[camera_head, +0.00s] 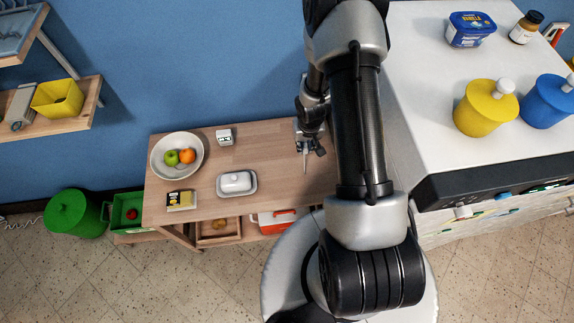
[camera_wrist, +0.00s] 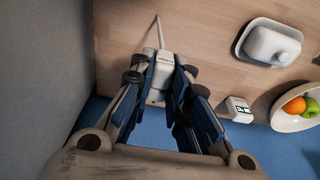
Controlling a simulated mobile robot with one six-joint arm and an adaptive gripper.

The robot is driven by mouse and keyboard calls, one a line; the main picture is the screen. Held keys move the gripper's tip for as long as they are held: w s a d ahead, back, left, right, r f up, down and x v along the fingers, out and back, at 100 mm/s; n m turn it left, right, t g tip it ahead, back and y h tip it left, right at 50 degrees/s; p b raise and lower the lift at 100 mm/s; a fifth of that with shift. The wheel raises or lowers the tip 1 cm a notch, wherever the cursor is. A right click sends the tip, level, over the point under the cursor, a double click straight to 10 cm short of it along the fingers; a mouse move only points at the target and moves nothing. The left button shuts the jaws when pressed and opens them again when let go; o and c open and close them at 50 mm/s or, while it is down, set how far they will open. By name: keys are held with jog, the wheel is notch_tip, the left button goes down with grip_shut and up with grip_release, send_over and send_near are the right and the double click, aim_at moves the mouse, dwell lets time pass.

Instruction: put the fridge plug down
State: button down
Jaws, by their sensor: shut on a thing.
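The fridge plug (camera_wrist: 162,59) is a pale, small body with a thin cord running away from it in the wrist view. My gripper (camera_wrist: 164,76) is shut on the plug, with a dark finger on each side of it. In the head view my gripper (camera_head: 311,150) is over the right end of the wooden tabletop (camera_head: 270,150), near the blue wall. A short piece of the cord (camera_head: 305,161) shows below the fingers there. I cannot tell whether the plug touches the tabletop.
A tall white-topped cabinet (camera_head: 430,90) rises at right. The tabletop between dish and gripper is clear.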

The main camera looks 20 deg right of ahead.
aim_at(301, 173)
notch_tip(301, 173, down, 20)
jog(key=b, duration=1.8)
jog(key=shift+r, duration=0.25)
jog(key=shift+f, duration=0.2)
jog(key=c, duration=1.5)
grip_release()
jog(key=shift+c, duration=0.2)
jog(key=shift+r, duration=0.15)
